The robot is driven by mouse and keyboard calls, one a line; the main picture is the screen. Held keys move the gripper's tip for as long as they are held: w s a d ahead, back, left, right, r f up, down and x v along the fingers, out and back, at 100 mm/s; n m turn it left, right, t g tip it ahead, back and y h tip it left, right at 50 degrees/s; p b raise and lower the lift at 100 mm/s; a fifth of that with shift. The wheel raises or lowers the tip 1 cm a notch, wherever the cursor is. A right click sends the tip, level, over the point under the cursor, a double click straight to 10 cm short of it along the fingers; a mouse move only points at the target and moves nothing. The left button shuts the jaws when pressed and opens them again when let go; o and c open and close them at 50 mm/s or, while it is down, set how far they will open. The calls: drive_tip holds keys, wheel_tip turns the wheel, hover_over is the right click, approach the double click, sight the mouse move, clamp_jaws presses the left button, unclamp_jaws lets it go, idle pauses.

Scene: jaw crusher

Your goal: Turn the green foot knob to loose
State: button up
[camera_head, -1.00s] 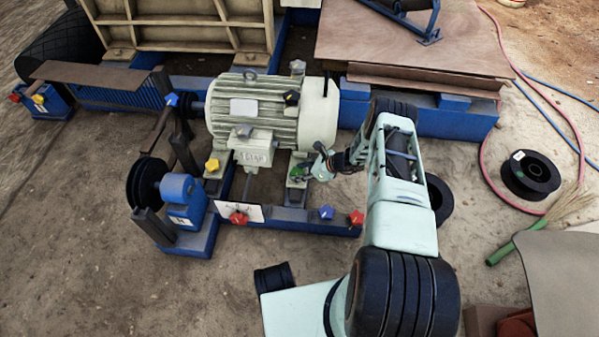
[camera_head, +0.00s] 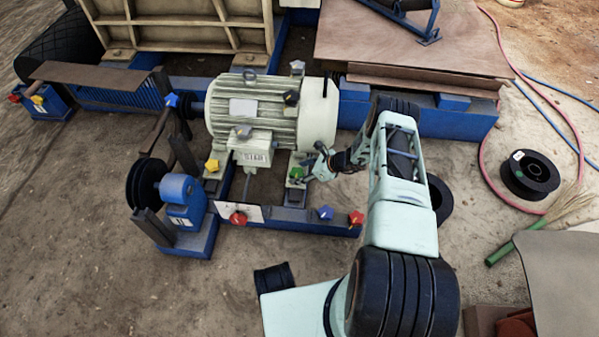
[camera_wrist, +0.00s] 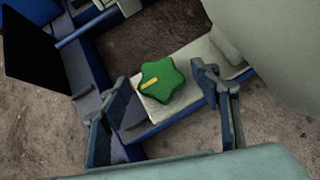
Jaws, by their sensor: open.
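The green foot knob (camera_wrist: 163,83) is star-shaped with a yellow pointer mark, and it sits on a pale motor foot (camera_wrist: 194,62). In the head view the green knob (camera_head: 296,173) shows at the motor's lower right foot. My gripper (camera_wrist: 158,115) is open in the wrist view, one finger on each side below the knob. The knob lies beyond and between the fingertips, and I see no finger touching it. In the head view my gripper (camera_head: 318,165) is just right of the knob, small and partly hidden by my wrist.
The cream motor (camera_head: 262,110) stands over the foot on a blue frame (camera_head: 290,222). Other knobs are near: yellow (camera_head: 212,166), red (camera_head: 238,218), blue (camera_head: 326,212) and another red (camera_head: 356,218). Open dirt ground lies in front of the frame.

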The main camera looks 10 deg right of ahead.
drive_tip(key=v, duration=1.1)
drive_tip(key=shift+d, duration=0.2)
drive_tip(key=shift+s+r, duration=0.1)
drive_tip(key=shift+s, duration=0.05)
